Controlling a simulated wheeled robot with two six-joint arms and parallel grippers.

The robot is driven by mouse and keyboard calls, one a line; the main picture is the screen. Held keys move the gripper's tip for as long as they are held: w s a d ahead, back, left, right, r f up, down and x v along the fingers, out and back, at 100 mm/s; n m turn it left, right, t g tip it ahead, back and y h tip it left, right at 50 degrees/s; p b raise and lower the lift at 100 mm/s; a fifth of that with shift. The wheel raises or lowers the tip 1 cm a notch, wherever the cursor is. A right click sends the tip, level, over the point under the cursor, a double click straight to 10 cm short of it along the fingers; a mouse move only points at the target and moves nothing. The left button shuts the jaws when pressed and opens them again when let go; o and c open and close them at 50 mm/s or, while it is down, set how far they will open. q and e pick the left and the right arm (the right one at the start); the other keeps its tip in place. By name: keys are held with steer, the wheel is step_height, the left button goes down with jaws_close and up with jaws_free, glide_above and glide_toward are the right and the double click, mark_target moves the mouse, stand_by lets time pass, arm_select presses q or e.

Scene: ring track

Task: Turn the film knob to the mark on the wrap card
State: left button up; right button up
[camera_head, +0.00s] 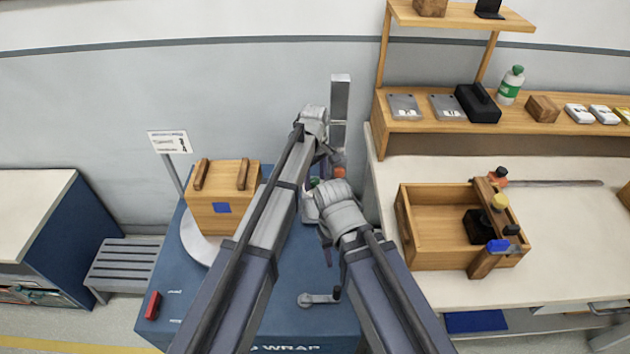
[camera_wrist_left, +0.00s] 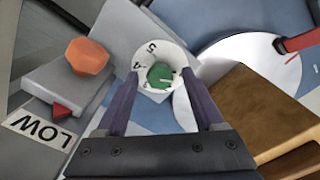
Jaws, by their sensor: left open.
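The green film knob (camera_wrist_left: 160,75) sits on a white dial (camera_wrist_left: 146,55) with black numbers, 5 and 4 among them, in the left wrist view. My left gripper (camera_wrist_left: 159,82) is open, its fingers on either side of the dial's near part, with nothing gripped. In the head view the knob (camera_head: 314,183) is mostly hidden by my arms, and my left gripper (camera_head: 324,163) hangs just above it. The wrap card (camera_head: 170,142) stands on a post at left; its small print is not surely readable. My right gripper (camera_head: 328,252) hangs over the blue machine top, its fingers unclear.
An orange knob (camera_wrist_left: 87,56) with a LOW label (camera_wrist_left: 40,132) is beside the dial. A wooden box (camera_head: 222,212) sits on the white turntable (camera_head: 198,246). A crank (camera_head: 318,299) is at the machine's front.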

arm_select(q)
jaws_close()
stand_by(0.5)
